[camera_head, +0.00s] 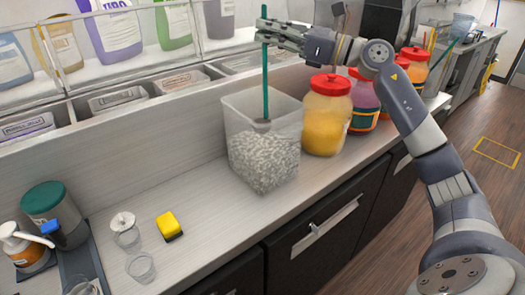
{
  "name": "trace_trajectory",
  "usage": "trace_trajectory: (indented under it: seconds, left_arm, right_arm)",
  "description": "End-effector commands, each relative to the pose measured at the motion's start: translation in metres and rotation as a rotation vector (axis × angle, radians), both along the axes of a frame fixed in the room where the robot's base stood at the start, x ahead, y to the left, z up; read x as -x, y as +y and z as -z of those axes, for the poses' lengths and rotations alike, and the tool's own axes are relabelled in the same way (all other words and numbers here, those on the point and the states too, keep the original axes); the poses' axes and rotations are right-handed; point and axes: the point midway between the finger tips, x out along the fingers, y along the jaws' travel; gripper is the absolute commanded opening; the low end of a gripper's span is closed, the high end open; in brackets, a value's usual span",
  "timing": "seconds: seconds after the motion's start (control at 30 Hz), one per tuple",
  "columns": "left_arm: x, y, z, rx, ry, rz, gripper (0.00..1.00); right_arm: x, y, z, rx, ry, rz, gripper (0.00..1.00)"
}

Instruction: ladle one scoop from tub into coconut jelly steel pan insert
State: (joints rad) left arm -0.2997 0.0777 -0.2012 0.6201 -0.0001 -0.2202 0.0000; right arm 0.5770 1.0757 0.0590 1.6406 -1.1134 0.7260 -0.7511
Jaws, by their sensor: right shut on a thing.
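A clear square tub (262,148) stands on the counter, mostly full of white granular pieces. My right gripper (268,35) is shut on the green handle of a ladle (265,85) and holds it roughly upright above the tub. The ladle's grey lower end sits at the top of the white pieces, inside the tub; I cannot tell whether it holds any. Steel pan inserts (118,98) line the recessed rail at the back left; I cannot tell which one is for coconut jelly. My left gripper is not in view.
Red-lidded jars (327,115) stand right of the tub. A yellow sponge (169,225), clear cups (141,267) and a green-lidded container (48,205) are at the front left. Bottles (108,30) stand on the shelf behind.

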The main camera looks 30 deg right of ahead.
Motion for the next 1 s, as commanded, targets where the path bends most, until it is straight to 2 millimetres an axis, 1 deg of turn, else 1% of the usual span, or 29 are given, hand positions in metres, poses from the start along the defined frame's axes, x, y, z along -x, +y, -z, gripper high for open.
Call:
trace_trajectory:
  seconds: [0.03, 1.0]
  left_arm:
    - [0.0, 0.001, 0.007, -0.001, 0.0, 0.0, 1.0]
    - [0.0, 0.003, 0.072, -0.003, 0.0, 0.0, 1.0]
  right_arm:
    - [0.0, 0.0, 0.007, 0.0, 0.0, 0.0, 0.0]
    - [0.0, 0.0, 0.075, 0.001, -0.001, 0.0, 0.0]
